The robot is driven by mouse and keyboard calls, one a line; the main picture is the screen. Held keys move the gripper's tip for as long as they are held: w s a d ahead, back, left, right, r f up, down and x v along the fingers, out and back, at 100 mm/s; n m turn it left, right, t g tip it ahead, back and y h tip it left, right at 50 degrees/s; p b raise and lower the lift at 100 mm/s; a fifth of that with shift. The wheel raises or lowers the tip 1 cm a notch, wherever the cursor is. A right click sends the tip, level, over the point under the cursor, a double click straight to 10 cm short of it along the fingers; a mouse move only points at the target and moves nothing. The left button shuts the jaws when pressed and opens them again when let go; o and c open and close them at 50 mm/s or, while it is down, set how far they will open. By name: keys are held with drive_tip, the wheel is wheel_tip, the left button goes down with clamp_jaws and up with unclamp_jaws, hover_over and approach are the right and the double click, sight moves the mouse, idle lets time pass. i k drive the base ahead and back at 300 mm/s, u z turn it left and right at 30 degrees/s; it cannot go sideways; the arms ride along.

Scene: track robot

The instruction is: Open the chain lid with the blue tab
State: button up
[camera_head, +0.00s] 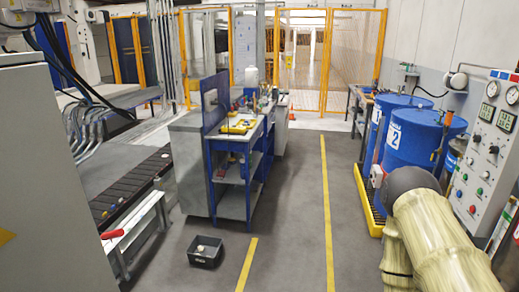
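A dark segmented strip (128,187), which looks like a cable chain, runs along the machine bed at the left. I cannot make out a blue tab on it at this distance. Individual lids on the strip are too small to tell apart, and I cannot tell whether any is open. Part of the strip is cut off behind the grey cabinet (50,180) in the left foreground. Pale links of my arm rise at the lower right, well away from the strip. My gripper is not in view.
A light rail with a red handle (112,234) stands beside the strip. A small dark bin (205,252) is on the floor. A blue-framed workbench (233,138) stands mid-view. Blue drums (411,138) and a control panel (484,150) line the right. The central aisle floor (292,200) is clear.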

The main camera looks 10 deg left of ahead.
sight(103, 207)
drive_tip(key=z, duration=0.25)
drive_tip(key=i, duration=1.65)
drive_tip(key=u, duration=0.35)
drive_tip(key=i, duration=1.4)
drive_tip(key=u, duration=1.6)
drive_tip(key=i, duration=0.7)
drive_tip(key=u, duration=1.25)
drive_tip(key=i, duration=0.7)
drive_tip(key=u, duration=0.55)
drive_tip(key=i, duration=0.75)
drive_tip(key=z, duration=0.85)
drive_tip(key=i, duration=0.5)
drive_tip(key=z, duration=0.45)
